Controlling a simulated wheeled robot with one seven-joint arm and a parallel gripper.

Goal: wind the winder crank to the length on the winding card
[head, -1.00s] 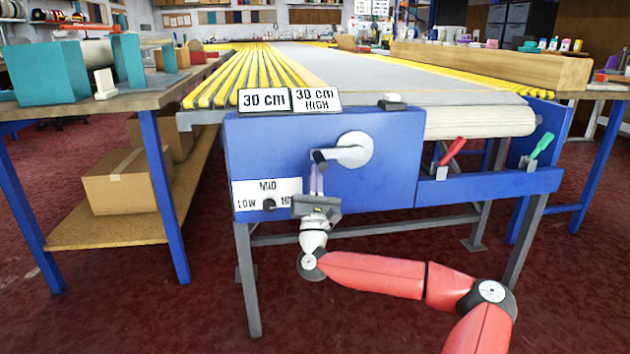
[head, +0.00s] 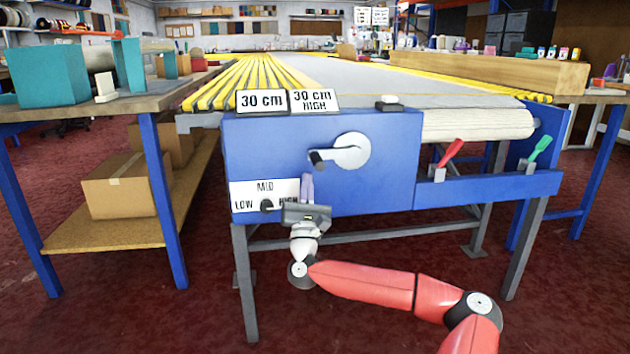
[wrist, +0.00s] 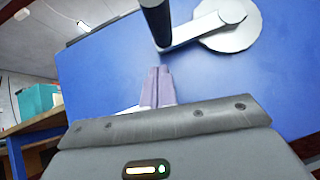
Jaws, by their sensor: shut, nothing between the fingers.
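The winder crank (head: 350,152) is on the blue front panel, a light disc and arm pointing left, with a dark handle (head: 317,159) at its end. The wrist view shows the handle (wrist: 156,22) and the disc (wrist: 228,22) at the top. My gripper (head: 306,183) is shut and empty, below and slightly left of the handle and apart from it. It also shows in the wrist view (wrist: 158,78). The winding card (head: 315,100) reads 30 cm HIGH, beside another card (head: 262,101) reading 30 cm. The LOW/MID/HIGH plate (head: 248,190) has a dark knob (head: 266,206); my gripper partly covers its right side.
A red lever (head: 451,152) and a green lever (head: 539,148) stand right of the panel. A pale roll (head: 478,124) lies behind them. A side table (head: 150,100) with teal blocks stands at left, a cardboard box (head: 112,185) on its shelf.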

